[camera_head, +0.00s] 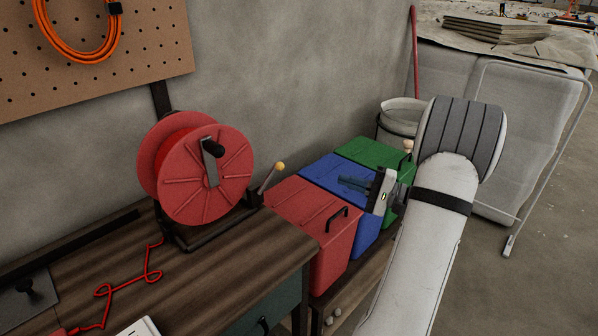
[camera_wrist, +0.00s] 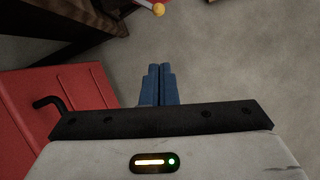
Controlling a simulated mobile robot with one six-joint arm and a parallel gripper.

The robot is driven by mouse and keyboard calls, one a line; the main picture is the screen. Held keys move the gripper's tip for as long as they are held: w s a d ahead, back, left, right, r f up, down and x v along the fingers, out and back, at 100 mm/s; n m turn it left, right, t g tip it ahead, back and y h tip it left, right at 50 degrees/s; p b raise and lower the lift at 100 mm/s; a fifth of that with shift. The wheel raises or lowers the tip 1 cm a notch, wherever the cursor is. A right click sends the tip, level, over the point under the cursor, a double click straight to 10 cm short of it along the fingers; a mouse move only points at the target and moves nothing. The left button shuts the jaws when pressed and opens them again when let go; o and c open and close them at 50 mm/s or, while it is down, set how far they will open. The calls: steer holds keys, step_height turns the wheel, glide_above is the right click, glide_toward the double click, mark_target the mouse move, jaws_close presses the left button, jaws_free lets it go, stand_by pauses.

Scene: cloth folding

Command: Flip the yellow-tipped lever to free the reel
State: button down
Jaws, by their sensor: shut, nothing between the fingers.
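The red reel (camera_head: 203,172) stands in its dark frame on the wooden workbench, with a black crank handle on its face. The yellow-tipped lever (camera_head: 270,179) rises beside the reel on the right, tilted up and to the right. Its yellow tip (camera_wrist: 158,9) shows at the top edge of the wrist view. My gripper (camera_head: 343,184) is right of the lever and apart from it, above the coloured bins. Its blue fingers (camera_wrist: 159,83) are shut with nothing between them.
Red (camera_head: 306,214), blue (camera_head: 337,176) and green (camera_head: 371,154) lidded bins stand right of the workbench (camera_head: 231,264). A pale bucket (camera_head: 404,113) stands behind. Red cord (camera_head: 125,284) lies on the bench. A pegboard (camera_head: 150,45) with an orange cable hangs on the wall.

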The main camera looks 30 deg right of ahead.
steer(key=s+a+x, duration=0.2)
steer(key=x, duration=1.1)
steer(key=shift+r+p, duration=0.4)
